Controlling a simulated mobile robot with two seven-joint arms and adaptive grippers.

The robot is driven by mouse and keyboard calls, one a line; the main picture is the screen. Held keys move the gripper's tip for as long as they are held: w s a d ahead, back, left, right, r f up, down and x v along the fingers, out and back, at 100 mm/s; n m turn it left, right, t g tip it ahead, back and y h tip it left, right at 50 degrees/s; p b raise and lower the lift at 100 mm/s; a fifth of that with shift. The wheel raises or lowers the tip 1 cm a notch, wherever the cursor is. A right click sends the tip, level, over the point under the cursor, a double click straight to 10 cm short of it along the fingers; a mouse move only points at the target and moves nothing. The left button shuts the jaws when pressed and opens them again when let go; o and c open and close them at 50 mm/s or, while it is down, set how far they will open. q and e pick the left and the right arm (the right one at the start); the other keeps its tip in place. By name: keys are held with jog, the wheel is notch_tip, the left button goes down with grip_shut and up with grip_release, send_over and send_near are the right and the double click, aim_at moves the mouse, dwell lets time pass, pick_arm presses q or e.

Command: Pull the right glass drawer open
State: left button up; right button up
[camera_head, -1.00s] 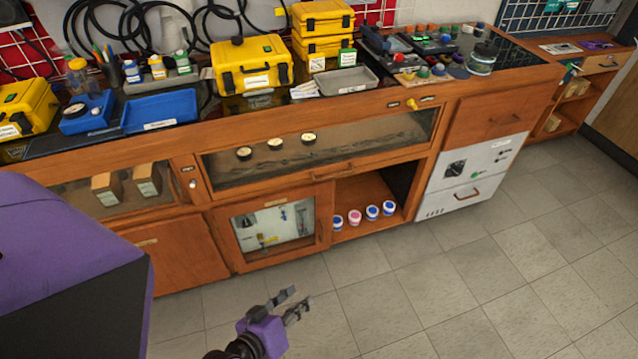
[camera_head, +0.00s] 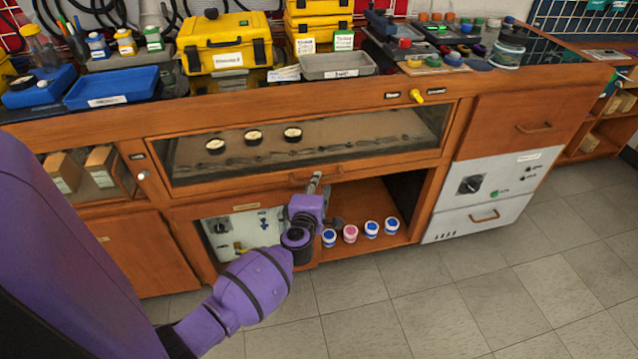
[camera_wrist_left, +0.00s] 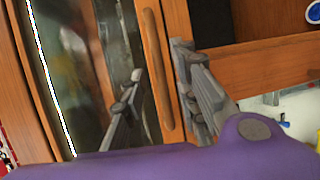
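The right glass drawer (camera_head: 380,152) is the wide wooden-framed drawer below the bench top. It looks shut, with round gauges visible behind its glass. Its wooden bar handle (camera_head: 300,177) sits on the lower frame. My left gripper (camera_head: 316,184) is at this handle, partly covering it. In the left wrist view the handle (camera_wrist_left: 152,60) lies between the two spread fingers of my left gripper (camera_wrist_left: 160,66), one on the glass side and one on the open-shelf side. I see a gap beside the handle; contact cannot be told. My right gripper is not in view.
Below the drawer, an open shelf (camera_head: 385,238) holds several small jars (camera_head: 350,233). A grey panel (camera_head: 470,200) stands to the right. The tiled floor (camera_head: 440,300) in front is clear.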

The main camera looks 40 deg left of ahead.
pick_arm(q)
jog(key=shift+b+x, duration=0.4)
jog(key=shift+x, duration=1.1)
grip_shut()
